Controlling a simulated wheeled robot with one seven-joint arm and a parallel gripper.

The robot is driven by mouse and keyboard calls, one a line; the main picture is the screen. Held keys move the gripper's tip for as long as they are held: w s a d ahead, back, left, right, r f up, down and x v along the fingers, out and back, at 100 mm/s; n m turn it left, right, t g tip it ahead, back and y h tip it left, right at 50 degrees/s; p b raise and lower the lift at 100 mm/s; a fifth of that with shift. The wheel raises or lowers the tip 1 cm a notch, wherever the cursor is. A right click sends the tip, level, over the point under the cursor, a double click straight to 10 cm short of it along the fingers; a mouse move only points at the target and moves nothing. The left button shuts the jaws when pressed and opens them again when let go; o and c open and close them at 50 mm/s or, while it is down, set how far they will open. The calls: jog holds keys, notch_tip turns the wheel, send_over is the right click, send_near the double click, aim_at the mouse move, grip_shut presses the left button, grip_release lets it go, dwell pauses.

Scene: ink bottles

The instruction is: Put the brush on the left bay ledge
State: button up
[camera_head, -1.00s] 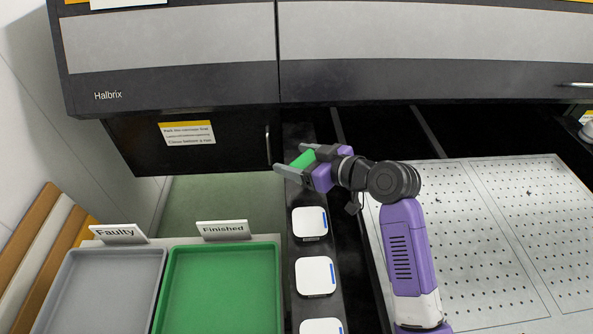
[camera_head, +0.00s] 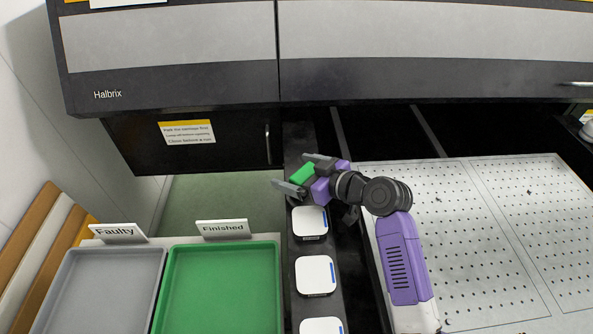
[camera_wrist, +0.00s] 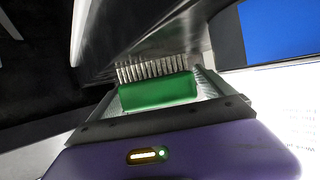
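The brush is a small green block (camera_head: 302,174) with a row of pale bristles; it also shows in the wrist view (camera_wrist: 158,91). My gripper (camera_head: 303,173) is shut on it, one finger on each side. The black ledge (camera_head: 298,138) runs from front to back along the left side of the dark bay, and seems to be the left bay ledge. The gripper and brush are over it, just beyond the farthest white-topped bottle (camera_head: 309,221). I cannot tell whether the brush touches the ledge.
More white-topped bottles (camera_head: 315,275) stand in a row on the ledge. Left of it are the green Finished tray (camera_head: 222,246) and grey Faulty tray (camera_head: 110,252). A perforated plate (camera_head: 480,230) lies to the right. The machine's dark cover (camera_head: 180,85) hangs at the back.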

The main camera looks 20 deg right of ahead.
jog(key=shift+r, duration=0.1)
jog(key=shift+s+d+r, duration=0.1)
jog(key=v, duration=1.1)
jog(key=shift+s+b, duration=0.3)
jog(key=shift+b, duration=0.05)
jog(key=shift+d+r, duration=0.1)
jog(key=shift+d, duration=0.05)
